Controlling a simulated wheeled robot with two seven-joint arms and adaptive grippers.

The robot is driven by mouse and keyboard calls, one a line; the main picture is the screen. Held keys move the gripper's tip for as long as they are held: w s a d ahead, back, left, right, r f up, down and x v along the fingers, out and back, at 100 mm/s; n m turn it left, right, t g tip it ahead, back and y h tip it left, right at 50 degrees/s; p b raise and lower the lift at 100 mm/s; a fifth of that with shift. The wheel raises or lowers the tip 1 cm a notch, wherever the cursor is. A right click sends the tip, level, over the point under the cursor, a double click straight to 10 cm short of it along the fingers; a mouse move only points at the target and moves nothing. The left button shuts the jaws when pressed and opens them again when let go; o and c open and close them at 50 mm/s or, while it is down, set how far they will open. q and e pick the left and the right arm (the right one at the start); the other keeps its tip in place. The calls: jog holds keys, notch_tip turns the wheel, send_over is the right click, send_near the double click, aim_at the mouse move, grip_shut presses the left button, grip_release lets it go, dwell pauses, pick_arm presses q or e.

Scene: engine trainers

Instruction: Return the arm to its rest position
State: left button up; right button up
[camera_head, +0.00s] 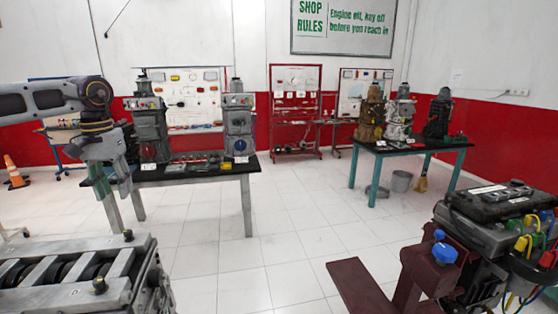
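My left arm (45,98) comes in from the left edge, with its forearm nearly level and its wrist bent downward. My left gripper (110,184) hangs below the wrist with its fingers pointing down. The fingers look spread apart, with nothing seen between them. It hangs in front of the left end of the dark-topped table (190,174) and above the grey engine block in the picture. My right arm and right gripper are out of view.
A grey engine block (75,262) fills the lower left. An engine trainer with a black battery (500,198) and a dark red stand (430,268) fill the lower right. A teal-legged table (410,150) holds several engines. An orange cone (14,172) stands far left. The middle floor is clear.

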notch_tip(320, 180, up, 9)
jog(key=p, duration=0.8)
jog(key=shift+p, duration=0.3)
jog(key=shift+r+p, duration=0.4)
jog(key=shift+p, duration=0.1)
